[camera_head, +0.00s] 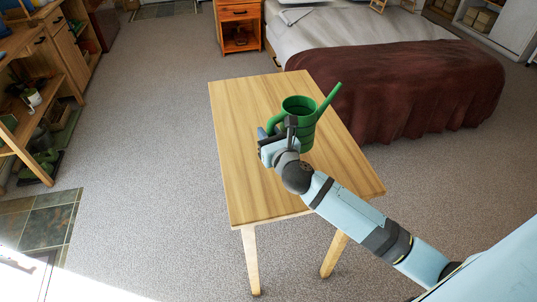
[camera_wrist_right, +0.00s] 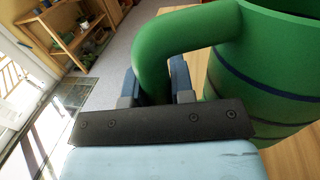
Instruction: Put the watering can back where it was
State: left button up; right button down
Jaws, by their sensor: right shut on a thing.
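The green watering can (camera_head: 300,107) is upright at the small wooden table (camera_head: 248,185), with its spout toward the upper right. I cannot tell whether its base touches the top. My right gripper (camera_head: 268,134) is at the can's handle side. In the right wrist view, the right gripper (camera_wrist_right: 160,85) has its fingers on both sides of the green handle (camera_wrist_right: 180,40) and is shut on it. The can's body (camera_wrist_right: 270,75), with dark bands, fills the right of that view. My left gripper is not in view.
The rest of the tabletop is bare. A bed with a brown blanket (camera_head: 400,85) stands behind the table at right. An orange nightstand (camera_head: 238,25) is at the back. Wooden shelves (camera_head: 45,95) with several items stand at left. Carpet floor (camera_head: 150,130) between is clear.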

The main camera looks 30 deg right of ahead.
notch_tip(320, 180, down, 6)
jog(key=shift+r+b, duration=0.1)
jog(key=shift+b, duration=0.95)
jog(key=shift+f, duration=0.25)
jog(key=shift+r, duration=0.1)
jog(key=shift+f, duration=0.2)
jog(key=c, duration=1)
grip_release()
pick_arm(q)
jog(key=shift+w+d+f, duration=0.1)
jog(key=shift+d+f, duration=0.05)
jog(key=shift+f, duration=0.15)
